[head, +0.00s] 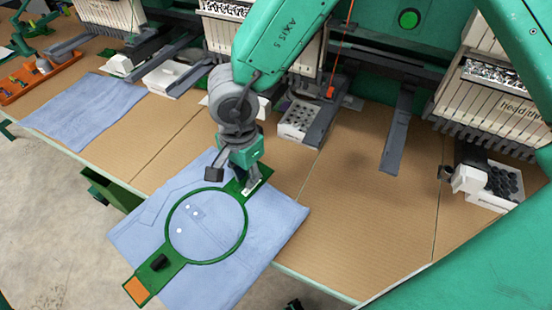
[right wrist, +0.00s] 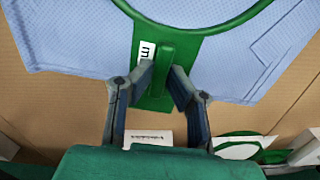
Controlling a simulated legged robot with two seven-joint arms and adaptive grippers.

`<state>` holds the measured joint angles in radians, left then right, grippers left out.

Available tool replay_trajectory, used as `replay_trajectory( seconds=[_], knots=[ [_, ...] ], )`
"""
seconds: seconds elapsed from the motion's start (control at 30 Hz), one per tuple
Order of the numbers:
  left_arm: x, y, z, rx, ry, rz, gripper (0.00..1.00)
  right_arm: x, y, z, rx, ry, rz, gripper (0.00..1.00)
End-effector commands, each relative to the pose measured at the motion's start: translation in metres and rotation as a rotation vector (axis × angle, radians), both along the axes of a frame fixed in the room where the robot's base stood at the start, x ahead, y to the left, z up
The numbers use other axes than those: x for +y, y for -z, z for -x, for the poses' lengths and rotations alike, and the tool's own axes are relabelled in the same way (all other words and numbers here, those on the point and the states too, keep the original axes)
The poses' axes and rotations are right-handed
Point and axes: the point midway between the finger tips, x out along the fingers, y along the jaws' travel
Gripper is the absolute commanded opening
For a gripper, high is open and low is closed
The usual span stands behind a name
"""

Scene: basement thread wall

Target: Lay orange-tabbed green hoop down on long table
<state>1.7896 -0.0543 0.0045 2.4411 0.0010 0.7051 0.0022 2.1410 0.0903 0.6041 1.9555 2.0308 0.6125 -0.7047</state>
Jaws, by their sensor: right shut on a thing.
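The green hoop (head: 245,230) is clamped around a pale blue garment (head: 275,225). Its orange tab (head: 138,288) points to the lower left. My right gripper (head: 250,181) is shut on the hoop's opposite green tab. In the right wrist view the fingers (right wrist: 163,82) close on a raised green bar on that tab (right wrist: 164,65), beside a white "m" label. The hoop and garment show over the front edge of the long table (head: 350,225), the orange end out past it. I cannot tell whether they touch the table. My left gripper is not in view.
Another blue garment (head: 85,108) lies on the table at the left. An orange tray (head: 40,80) stands at the far left. White boxes (head: 298,122) and machine heads (head: 490,100) line the back. The tabletop right of the hoop is clear.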

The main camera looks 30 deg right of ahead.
Motion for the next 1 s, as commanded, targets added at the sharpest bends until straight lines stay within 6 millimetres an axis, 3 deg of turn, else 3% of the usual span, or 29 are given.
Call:
replay_trajectory(
  seconds=[0.6,0.8,1.0],
  knots=[
    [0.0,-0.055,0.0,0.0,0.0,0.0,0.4,-0.05,-0.009,0.014,-0.007,0.937,0.009,0.0],
    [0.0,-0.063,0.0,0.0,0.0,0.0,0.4,-0.061,-0.011,0.016,-0.009,1.127,0.008,0.0],
    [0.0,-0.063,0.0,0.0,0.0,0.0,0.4,-0.064,-0.009,0.017,-0.01,1.189,0.006,0.0]
  ],
)
